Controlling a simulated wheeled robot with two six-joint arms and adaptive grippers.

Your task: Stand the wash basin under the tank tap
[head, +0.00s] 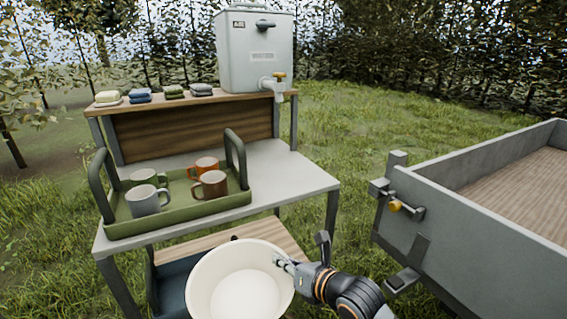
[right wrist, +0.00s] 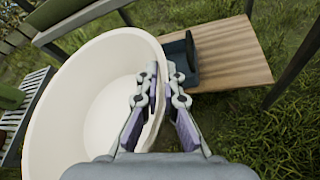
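The cream wash basin (head: 243,288) is at the bottom middle of the head view, empty, in front of the table. My right gripper (head: 283,262) is shut on its right rim, one finger inside and one outside. The right wrist view also shows the basin (right wrist: 80,85) with the gripper (right wrist: 163,78) across its rim. The pale grey water tank (head: 255,55) stands on the raised shelf. Its tap (head: 275,84), with an orange handle, overhangs the shelf's front edge, above the back right of the table top. My left gripper is not in view.
The light table top (head: 285,180) is bare on its right side. A green tray (head: 180,227) with tall handles and several mugs fills its left. Folded cloths (head: 174,92) and soap (head: 108,98) lie on the shelf. A grey trailer (head: 470,235) stands at right.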

